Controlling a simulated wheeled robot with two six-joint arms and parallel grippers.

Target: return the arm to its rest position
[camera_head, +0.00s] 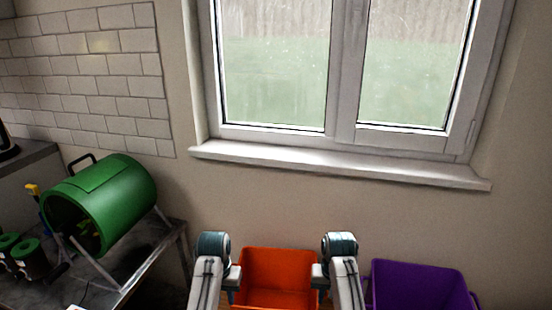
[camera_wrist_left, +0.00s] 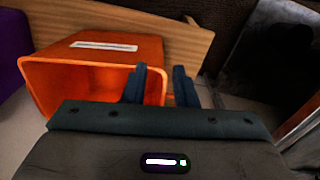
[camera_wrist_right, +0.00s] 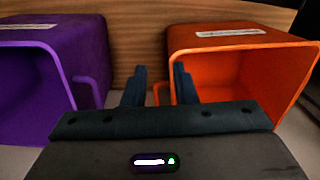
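My left gripper (camera_head: 232,288) hangs low at the bottom middle of the head view, beside the left side of the orange bin. In the left wrist view its two dark fingers (camera_wrist_left: 159,86) stand apart with nothing between them. My right gripper (camera_head: 320,285) hangs by the right side of the orange bin, on the side towards the purple bin. In the right wrist view its fingers (camera_wrist_right: 160,86) are also apart and empty. In the head view both arms are bent in a similar, nearly mirrored pose.
An orange bin (camera_head: 277,255) stands between my arms, and a purple bin (camera_head: 420,285) stands to the right. At left, a green drum (camera_head: 118,195) on a metal stand and dark green-topped containers (camera_head: 28,252) rest on a table. A window sill (camera_head: 340,165) juts from the wall.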

